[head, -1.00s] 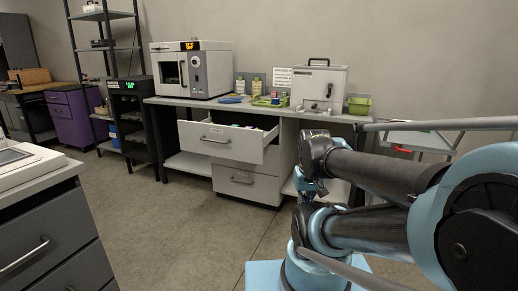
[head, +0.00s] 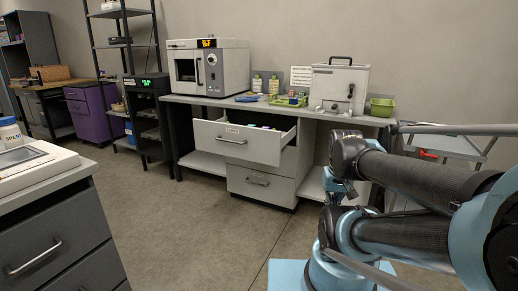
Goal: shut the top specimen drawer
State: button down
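The top specimen drawer (head: 238,143) is a white drawer under the far bench, pulled well out, with a bar handle on its front and a label above the handle. Some coloured items (head: 262,127) show inside it. The white drawer below it (head: 262,184) is shut. My gripper (head: 340,190) is at the folded end of my arm, low at the right of the head view, on my side of the bench and apart from the drawer. It is small and dark there, and its fingers cannot be made out.
The bench (head: 215,102) carries an oven-like unit (head: 208,68), a white box with a tap (head: 340,88) and a green bin (head: 382,107). A dark drawer cabinet (head: 60,235) stands near at left. A trolley (head: 440,146) stands at right. Open floor (head: 190,225) lies before the drawers.

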aim_at(257, 145)
jog(key=i, duration=0.85)
